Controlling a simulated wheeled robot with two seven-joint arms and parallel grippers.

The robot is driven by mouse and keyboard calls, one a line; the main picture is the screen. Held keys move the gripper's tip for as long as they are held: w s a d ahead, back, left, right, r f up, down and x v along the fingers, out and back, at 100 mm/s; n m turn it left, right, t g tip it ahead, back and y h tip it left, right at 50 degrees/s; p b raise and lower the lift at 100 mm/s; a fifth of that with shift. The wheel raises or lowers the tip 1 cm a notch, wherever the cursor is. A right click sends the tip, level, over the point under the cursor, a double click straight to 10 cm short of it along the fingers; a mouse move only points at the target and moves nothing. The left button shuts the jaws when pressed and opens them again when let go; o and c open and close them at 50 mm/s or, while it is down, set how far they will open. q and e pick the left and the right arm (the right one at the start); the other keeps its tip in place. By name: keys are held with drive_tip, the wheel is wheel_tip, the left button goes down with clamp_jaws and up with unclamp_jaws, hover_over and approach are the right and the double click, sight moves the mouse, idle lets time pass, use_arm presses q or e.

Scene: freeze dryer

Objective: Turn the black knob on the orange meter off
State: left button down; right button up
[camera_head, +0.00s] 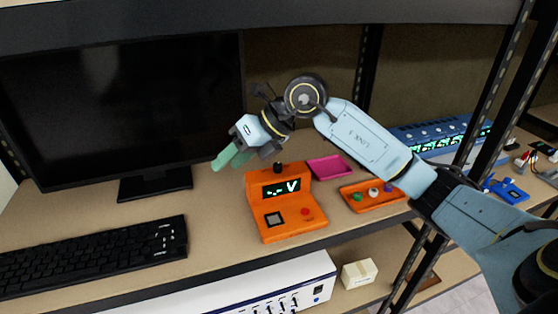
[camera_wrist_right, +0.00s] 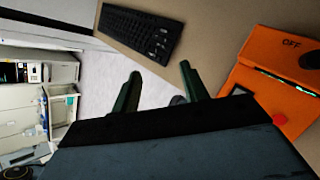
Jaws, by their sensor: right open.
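The orange meter (camera_head: 287,212) stands on the shelf in the middle of the head view, with a lit green display and a red button on its sloped front. Its black knob (camera_head: 278,167) sits on top at the back. In the right wrist view the knob (camera_wrist_right: 310,60) shows partly at the right edge, beside the word OFF on the orange case (camera_wrist_right: 262,60). My right gripper (camera_head: 226,160) is open and empty, above and left of the meter, its green fingers pointing down-left. In the wrist view its fingers (camera_wrist_right: 158,92) are apart with nothing between them. My left gripper is not in view.
A monitor (camera_head: 120,110) and black keyboard (camera_head: 95,252) stand to the left. A pink tray (camera_head: 329,167) and an orange tray (camera_head: 372,203) with small coloured items lie right of the meter. A blue device (camera_head: 440,138) stands behind. The shelf between keyboard and meter is clear.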

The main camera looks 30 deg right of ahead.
sight(278, 164)
drive_tip(key=d+r+m+h, duration=0.3)
drive_tip(key=d+h, duration=0.5)
drive_tip(key=d, duration=0.7)
drive_tip(key=shift+g, duration=0.3)
drive_tip(key=x, duration=0.4)
drive_tip(key=p+x, duration=0.1)
drive_tip(key=x, duration=0.4)
drive_tip(key=a+p+x, duration=0.1)
drive_tip(key=x, duration=0.3)
drive_tip(key=shift+w+f, duration=0.25)
drive_tip(key=shift+w, duration=0.1)
drive_tip(key=shift+d, duration=0.1)
clamp_jaws()
